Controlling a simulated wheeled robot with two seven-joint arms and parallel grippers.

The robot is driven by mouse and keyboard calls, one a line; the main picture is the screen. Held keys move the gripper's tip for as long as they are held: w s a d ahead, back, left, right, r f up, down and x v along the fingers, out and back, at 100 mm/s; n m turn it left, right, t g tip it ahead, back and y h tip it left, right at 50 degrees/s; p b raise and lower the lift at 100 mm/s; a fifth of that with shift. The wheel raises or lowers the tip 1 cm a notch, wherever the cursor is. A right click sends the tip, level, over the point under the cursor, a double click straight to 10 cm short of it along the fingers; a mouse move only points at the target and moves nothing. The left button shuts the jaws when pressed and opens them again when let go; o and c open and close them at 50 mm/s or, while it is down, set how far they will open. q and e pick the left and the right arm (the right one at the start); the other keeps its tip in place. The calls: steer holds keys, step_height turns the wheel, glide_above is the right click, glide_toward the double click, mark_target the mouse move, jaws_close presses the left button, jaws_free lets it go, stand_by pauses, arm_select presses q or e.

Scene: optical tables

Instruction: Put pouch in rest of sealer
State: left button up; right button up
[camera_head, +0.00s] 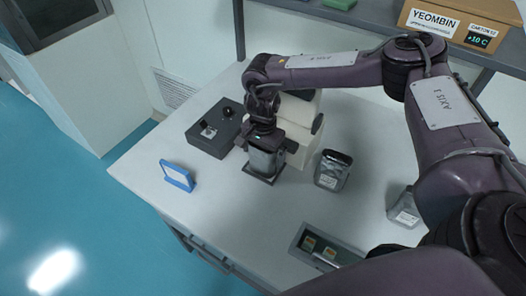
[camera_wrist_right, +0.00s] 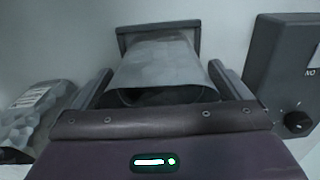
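A grey pouch (camera_head: 262,162) stands upright in the dark rest (camera_head: 262,179) at the front of the cream sealer (camera_head: 299,126). My right gripper (camera_head: 262,143) is above it, pointing down. In the right wrist view the pouch (camera_wrist_right: 160,70) lies between the two fingers of my gripper (camera_wrist_right: 160,72), which are wide apart. A narrow gap seems to show on each side, so the gripper looks open around the pouch top. The rest's rim (camera_wrist_right: 126,40) shows beyond the pouch. The pouch's bottom is hidden. My left gripper is not in view.
A dark control box (camera_head: 212,130) with a knob stands left of the sealer. A blue-framed stand (camera_head: 177,176) and a dark tray (camera_head: 318,250) are nearer the front edge.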

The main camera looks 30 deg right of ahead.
steer(key=shift+r, duration=0.3)
steer(key=shift+w+r, duration=0.1)
steer(key=shift+r, duration=0.15)
step_height(320, 180, up, 11)
steer(key=b, duration=0.2)
steer(key=shift+r, duration=0.2)
steer(key=shift+f, duration=0.1)
